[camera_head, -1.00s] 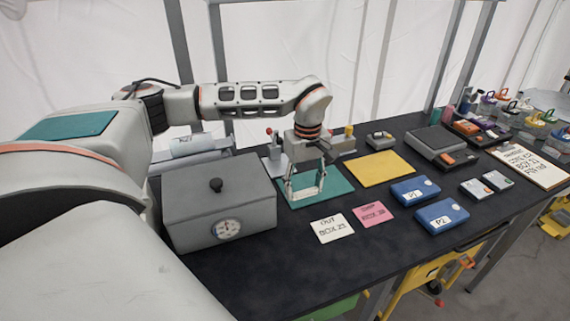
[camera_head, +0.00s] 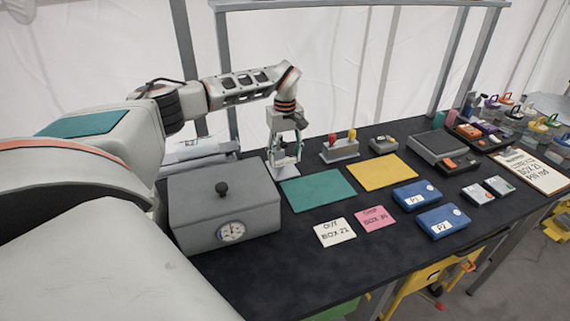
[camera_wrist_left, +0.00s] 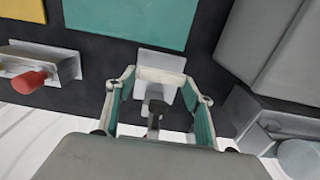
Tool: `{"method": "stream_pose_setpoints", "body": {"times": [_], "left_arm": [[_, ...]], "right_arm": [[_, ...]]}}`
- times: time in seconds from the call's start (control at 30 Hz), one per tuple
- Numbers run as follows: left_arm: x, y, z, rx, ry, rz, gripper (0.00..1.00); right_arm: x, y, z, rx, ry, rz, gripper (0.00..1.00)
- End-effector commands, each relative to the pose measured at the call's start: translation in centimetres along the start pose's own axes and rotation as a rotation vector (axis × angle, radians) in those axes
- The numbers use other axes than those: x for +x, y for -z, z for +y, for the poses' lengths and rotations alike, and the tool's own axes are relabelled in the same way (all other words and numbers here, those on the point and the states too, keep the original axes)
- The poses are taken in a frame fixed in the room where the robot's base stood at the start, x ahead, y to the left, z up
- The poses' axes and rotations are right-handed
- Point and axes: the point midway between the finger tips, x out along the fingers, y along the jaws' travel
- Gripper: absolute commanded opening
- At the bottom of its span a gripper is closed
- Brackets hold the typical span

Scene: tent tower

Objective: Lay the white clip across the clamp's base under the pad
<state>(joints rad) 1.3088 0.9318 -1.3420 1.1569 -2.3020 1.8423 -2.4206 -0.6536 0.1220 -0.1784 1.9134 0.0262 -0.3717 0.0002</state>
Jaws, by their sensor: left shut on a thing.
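My left gripper (camera_head: 285,160) is over the clamp, behind the green mat. In the left wrist view its teal-padded fingers (camera_wrist_left: 160,80) stand wide apart, shut on the white clip (camera_wrist_left: 158,76), a pale bar spanning the fingertips. The clamp's light base plate (camera_wrist_left: 165,61) shows just beyond the clip; the base also shows in the head view (camera_head: 287,173). The clamp's dark pad (camera_wrist_left: 156,104) is between the fingers. The gripper hides most of the clamp in the head view. I cannot tell whether the clip touches the base. My right gripper is not in view.
A grey box with a dial (camera_head: 225,212) stands left of the clamp. The green mat (camera_head: 318,189) in front is bare, beside a yellow mat (camera_head: 383,171). A block with red and yellow knobs (camera_head: 340,153) stands right of the gripper.

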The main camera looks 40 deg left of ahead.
Motion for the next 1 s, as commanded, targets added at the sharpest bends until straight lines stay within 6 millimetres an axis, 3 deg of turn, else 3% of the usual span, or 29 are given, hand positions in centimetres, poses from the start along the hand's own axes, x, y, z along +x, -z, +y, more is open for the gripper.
{"method": "stream_pose_setpoints", "body": {"times": [0.23,0.63,0.67,0.7,1.0], "left_arm": [[3.4,-0.1,0.0,0.000,0.001,0.000,0.43],[3.9,-0.1,0.0,0.000,0.000,0.000,0.43],[3.8,-0.1,0.0,0.000,0.000,0.000,0.60],[3.8,-0.1,0.0,0.000,0.000,0.000,0.69],[3.8,-0.1,0.0,0.000,0.000,0.000,0.69]], "right_arm": [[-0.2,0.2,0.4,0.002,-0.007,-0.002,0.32],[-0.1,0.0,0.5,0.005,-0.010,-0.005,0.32],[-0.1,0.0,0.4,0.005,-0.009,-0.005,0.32],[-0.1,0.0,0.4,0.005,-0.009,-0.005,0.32],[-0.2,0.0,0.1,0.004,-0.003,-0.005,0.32]]}}
